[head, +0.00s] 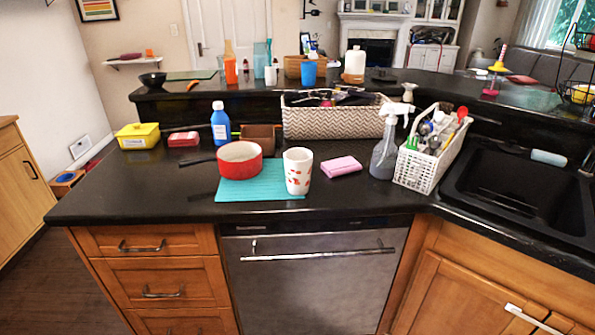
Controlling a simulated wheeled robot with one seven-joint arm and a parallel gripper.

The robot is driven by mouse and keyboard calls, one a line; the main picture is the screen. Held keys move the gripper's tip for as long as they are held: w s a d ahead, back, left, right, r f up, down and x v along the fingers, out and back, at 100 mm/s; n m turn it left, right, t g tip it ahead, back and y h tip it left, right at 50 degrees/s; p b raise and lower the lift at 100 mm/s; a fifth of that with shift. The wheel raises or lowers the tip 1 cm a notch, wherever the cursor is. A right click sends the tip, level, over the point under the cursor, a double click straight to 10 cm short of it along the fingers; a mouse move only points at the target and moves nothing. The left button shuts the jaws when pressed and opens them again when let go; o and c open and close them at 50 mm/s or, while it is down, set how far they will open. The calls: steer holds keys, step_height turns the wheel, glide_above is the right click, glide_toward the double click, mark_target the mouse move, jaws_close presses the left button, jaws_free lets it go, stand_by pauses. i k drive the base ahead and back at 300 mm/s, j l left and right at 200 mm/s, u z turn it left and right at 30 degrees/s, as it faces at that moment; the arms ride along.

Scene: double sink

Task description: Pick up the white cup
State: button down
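A white cup (297,171) with red marks stands upright near the front of the black counter. It is at the right end of a turquoise mat (262,186), close to the red pot. A smaller white cup (271,75) stands on the raised ledge at the back. My gripper is not in this view.
A red pot (239,160) with a dark handle sits left of the cup. A pink sponge (341,166), a spray bottle (385,144) and a white utensil basket (432,150) stand to its right. A patterned bin (334,117) is behind. The counter's front left is clear.

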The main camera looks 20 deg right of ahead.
mark_target(298, 173)
steer(key=i+j+z, duration=0.2)
steer(key=j, duration=0.25)
steer(key=i+j+z, duration=0.2)
steer(key=j, duration=0.3)
steer(key=i+j+z, duration=0.2)
steer(key=j, duration=0.3)
steer(key=j+z, duration=0.2)
steer(key=j, duration=0.35)
steer(key=i+j+z, duration=0.2)
steer(key=j, duration=0.35)
steer(key=k, duration=0.1)
